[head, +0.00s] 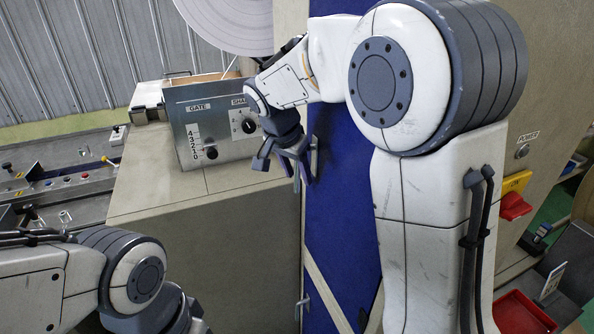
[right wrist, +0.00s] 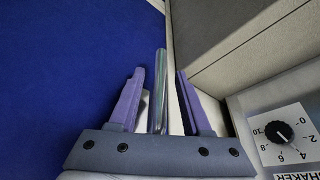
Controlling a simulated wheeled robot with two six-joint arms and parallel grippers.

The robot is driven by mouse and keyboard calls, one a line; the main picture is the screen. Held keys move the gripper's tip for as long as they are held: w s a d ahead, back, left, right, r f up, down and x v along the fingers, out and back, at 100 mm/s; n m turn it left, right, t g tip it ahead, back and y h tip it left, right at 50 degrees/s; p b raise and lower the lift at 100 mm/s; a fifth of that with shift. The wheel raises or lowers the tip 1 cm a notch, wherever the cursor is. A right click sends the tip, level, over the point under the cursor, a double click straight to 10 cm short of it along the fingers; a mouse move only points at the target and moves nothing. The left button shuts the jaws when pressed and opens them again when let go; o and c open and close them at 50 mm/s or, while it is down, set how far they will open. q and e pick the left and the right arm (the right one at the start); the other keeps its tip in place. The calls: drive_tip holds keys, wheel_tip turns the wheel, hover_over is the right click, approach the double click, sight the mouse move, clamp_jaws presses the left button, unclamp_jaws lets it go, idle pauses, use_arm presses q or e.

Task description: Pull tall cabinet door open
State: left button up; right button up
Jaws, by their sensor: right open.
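The tall cabinet door (head: 340,225) is a blue panel in the middle of the head view, partly hidden by my right arm. It looks closed against its pale frame. It also fills the left of the right wrist view (right wrist: 60,80). Its upright metal bar handle (head: 314,158) is near the door's left edge. My right gripper (head: 299,176) is open at this handle. In the right wrist view, the handle (right wrist: 160,85) stands between the two purple fingers (right wrist: 158,76), with visible gaps on both sides. My left arm shows at lower left, but its jaws are out of view.
A grey control box (head: 215,125) with dials sits on a beige cabinet (head: 200,240) left of the door. A small metal latch (head: 303,304) is lower on the door's left edge. A red tray (head: 522,312) and a red switch (head: 514,206) are at the right.

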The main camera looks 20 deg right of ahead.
clamp_jaws()
idle(1.4)
